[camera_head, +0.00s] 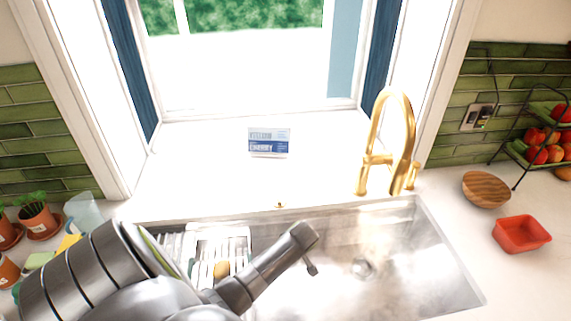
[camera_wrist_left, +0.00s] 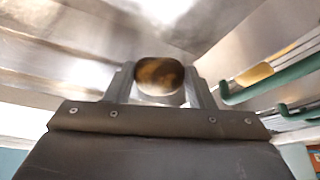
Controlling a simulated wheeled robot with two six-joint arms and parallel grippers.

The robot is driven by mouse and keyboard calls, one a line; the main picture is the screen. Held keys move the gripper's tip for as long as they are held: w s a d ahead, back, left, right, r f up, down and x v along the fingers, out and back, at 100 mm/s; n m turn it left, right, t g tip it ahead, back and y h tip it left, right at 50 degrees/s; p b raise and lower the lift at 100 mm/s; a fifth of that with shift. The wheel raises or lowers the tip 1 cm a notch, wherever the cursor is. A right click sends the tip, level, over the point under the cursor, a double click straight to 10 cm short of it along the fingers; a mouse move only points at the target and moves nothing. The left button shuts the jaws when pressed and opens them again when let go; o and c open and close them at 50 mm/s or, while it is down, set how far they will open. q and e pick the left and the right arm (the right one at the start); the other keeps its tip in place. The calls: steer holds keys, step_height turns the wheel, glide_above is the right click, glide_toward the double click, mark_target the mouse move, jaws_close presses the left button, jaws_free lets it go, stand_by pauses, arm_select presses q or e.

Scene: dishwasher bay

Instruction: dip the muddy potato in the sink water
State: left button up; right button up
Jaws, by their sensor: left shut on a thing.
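The muddy potato (camera_wrist_left: 160,73) shows in the left wrist view as a rounded, patchy brown thing. My left gripper (camera_wrist_left: 160,86) is shut on it, with a finger at each side. In the head view my left arm reaches from the lower left over the steel sink (camera_head: 430,265); the potato is hidden there and I cannot make out the fingertips. The sink's basin is shiny, with a round drain (camera_head: 362,268). I cannot tell the water's surface from the steel, nor whether the potato touches water. My right gripper is in neither view.
A dish rack (camera_head: 238,240) stands at the sink's left, partly behind my arm. A gold faucet (camera_head: 402,140) rises behind the sink. A red tray (camera_head: 521,234) and wooden bowl (camera_head: 486,189) sit on the right counter; potted plants (camera_head: 38,217) stand at the left.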

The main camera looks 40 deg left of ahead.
arm_select(q)
step_height(320, 180, down, 17)
steer(key=b, duration=1.2)
steer(key=shift+r, duration=0.2)
stand_by(0.6)
stand_by(1.7)
step_height(320, 180, up, 12)
steer(key=p, duration=1.1)
steer(key=shift+f, duration=0.2)
steer(key=shift+r+p, duration=0.55)
steer(key=shift+r, duration=6)
